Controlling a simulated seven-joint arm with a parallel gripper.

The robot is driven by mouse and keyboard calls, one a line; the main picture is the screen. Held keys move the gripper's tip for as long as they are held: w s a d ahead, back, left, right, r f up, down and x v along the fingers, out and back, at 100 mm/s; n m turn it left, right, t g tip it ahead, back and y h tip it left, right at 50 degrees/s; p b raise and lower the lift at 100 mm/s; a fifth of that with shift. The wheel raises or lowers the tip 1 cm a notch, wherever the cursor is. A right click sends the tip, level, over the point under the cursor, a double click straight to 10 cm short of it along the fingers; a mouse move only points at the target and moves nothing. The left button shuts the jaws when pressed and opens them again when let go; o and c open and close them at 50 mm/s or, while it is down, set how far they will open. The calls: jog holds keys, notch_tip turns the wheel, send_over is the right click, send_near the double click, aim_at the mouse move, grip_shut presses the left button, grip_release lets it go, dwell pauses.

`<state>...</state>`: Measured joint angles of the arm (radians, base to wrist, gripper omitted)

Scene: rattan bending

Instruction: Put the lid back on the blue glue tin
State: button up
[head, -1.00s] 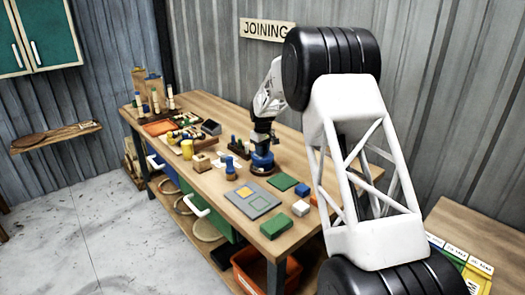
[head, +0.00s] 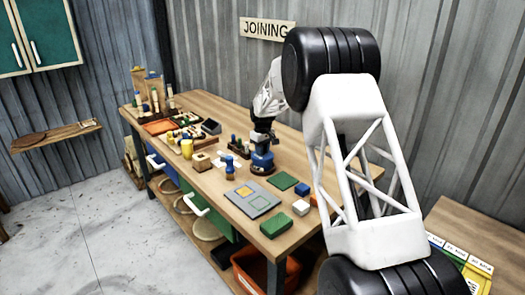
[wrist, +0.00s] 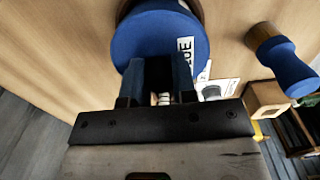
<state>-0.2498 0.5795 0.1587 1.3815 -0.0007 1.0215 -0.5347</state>
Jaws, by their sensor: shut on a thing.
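The blue glue tin (head: 262,164) stands on the bench directly below my gripper (head: 262,147). In the wrist view the tin (wrist: 150,36) is a round blue shape ahead of the fingertips, with a white lettered label on its right side. A brown rim shows at its far edge. My gripper (wrist: 157,85) is shut on what appears to be the tin's lid, mostly hidden between the dark fingers. The frames do not show clearly whether the lid touches the tin.
A blue item with a wooden end (wrist: 283,60) stands to the right in the wrist view. Bare wood lies behind the tin.

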dwell(0.7)
jog(key=o, duration=1)
jog(key=shift+o, duration=0.3)
jog(key=o, duration=0.4)
jog(key=shift+r, duration=0.1)
jog(key=shift+r, duration=3.35)
grip_shut()
